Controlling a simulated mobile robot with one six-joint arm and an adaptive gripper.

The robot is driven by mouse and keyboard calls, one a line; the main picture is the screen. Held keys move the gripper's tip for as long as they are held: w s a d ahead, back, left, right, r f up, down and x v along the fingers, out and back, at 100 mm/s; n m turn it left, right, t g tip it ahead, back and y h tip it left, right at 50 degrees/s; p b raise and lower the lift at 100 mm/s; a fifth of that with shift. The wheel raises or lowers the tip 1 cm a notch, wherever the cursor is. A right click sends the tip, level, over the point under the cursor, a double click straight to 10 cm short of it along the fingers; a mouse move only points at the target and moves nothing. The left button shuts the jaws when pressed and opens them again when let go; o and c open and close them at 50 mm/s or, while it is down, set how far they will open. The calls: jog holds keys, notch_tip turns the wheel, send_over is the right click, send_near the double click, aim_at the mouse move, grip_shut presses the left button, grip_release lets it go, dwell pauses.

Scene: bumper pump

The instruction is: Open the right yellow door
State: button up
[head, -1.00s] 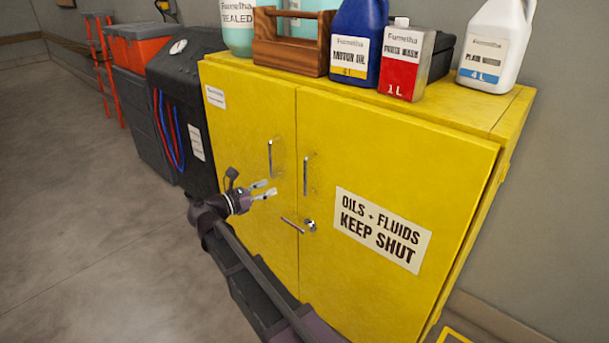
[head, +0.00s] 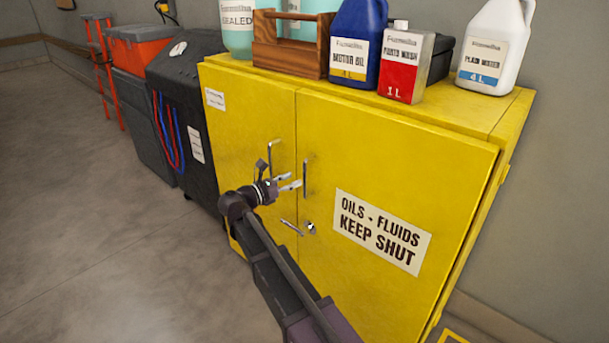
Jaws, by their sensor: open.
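The right yellow door (head: 390,150) of the cabinet is closed and bears a white sign (head: 382,232) reading "OILS + FLUIDS KEEP SHUT". Its vertical metal handle (head: 306,178) is near its left edge. The left yellow door (head: 235,130) is also closed, with its own handle (head: 270,158). A round lock (head: 310,228) and a small bar (head: 291,227) sit below the handles. My gripper (head: 292,182) is open and empty, its fingertips pointing right just left of the right door's handle. I cannot tell whether they touch it.
On the cabinet top stand a wooden tool carrier (head: 290,48), a blue motor oil jug (head: 356,40), a red and silver can (head: 405,70) and a white jug (head: 490,50). A dark machine with hoses (head: 185,100) stands left. The floor (head: 90,220) at left is clear.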

jog(key=shift+x, duration=2.65)
grip_shut()
